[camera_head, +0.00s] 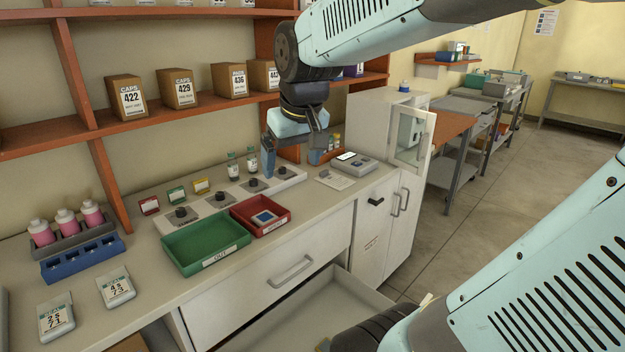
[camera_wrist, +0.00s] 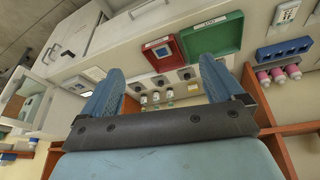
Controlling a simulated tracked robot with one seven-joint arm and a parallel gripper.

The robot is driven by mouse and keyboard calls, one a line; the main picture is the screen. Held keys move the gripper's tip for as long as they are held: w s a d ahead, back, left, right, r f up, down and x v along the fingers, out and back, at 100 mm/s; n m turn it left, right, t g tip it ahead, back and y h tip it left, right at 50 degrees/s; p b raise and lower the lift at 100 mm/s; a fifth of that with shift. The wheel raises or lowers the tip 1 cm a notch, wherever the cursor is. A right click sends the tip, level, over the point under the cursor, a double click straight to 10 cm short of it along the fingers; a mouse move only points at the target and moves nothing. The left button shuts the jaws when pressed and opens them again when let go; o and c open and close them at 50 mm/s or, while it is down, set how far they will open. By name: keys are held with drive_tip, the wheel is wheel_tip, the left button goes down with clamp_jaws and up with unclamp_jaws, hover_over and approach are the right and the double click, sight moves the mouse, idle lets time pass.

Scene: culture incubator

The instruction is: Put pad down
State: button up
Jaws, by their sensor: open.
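A small blue pad with a pale face (camera_head: 264,217) lies flat inside the red tray (camera_head: 283,222) on the counter. It also shows in the wrist view (camera_wrist: 162,50), in the red tray (camera_wrist: 148,48). My gripper (camera_head: 292,154) is open, with nothing between its blue fingers. It is above the back of the counter, up and to the right of the red tray, apart from the pad. In the wrist view my gripper (camera_wrist: 161,70) has its fingers spread, with the red tray beyond them.
A green tray (camera_head: 206,245) adjoins the red tray. Behind them is a pale strip with several black knobs (camera_head: 220,196) and small vials (camera_head: 252,162). A drawer (camera_head: 318,312) is open below. A white cabinet (camera_head: 410,139) has its small door open at right.

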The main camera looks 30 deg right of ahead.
drive_tip(key=s+t, duration=0.1)
drive_tip(key=s, duration=0.7)
drive_tip(key=shift+s+f+m, duration=0.35)
drive_tip(key=shift+m, duration=0.05)
